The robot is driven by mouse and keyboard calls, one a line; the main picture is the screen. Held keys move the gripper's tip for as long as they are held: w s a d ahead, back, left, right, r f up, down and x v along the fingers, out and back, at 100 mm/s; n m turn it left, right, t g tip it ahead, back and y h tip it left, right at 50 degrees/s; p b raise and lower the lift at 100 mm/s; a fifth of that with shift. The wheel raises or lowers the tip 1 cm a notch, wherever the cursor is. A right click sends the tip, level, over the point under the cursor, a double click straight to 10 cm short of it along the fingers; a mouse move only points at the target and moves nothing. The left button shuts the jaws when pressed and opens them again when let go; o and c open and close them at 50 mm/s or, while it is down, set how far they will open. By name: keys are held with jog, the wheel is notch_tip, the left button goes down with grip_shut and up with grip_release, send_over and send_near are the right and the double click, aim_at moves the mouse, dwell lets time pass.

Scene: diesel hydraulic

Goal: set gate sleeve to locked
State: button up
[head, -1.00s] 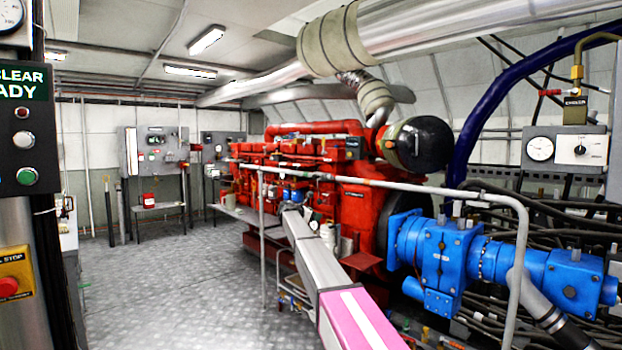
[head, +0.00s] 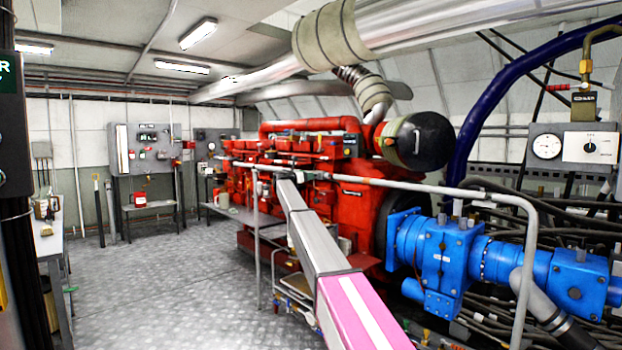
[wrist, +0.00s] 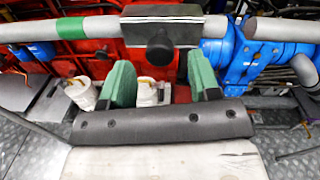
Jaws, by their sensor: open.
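The gate sleeve (wrist: 162,29) is a dark block with a light edge around the grey rail, with a round black knob (wrist: 159,50) on its near face. A green band (wrist: 70,28) marks the rail left of it. My gripper (wrist: 158,72) has two green fingers, open and apart, with the tips just short of the sleeve, one on each side of the knob in the picture. I see no contact, though the depth gap is hard to judge. In the head view my arm reaches to the rail (head: 430,187); the gripper and sleeve are too small to tell there.
Behind the rail stand a red engine (head: 350,205) and blue pump housing (head: 440,255). The rail bends down at the right. A table (head: 50,240) stands at far left. The metal floor (head: 170,285) left of my arm is clear.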

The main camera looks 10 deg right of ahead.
jog(key=shift+x, duration=1.9)
grip_shut()
jog(key=s+d, duration=0.2)
jog(key=s, duration=0.1)
jog(key=s+d, duration=0.4)
jog(key=s, duration=0.1)
jog(key=shift+s+d+f, duration=0.1)
jog(key=shift+s, duration=0.2)
grip_release()
jog(key=shift+d, duration=0.1)
jog(key=v, duration=1.1)
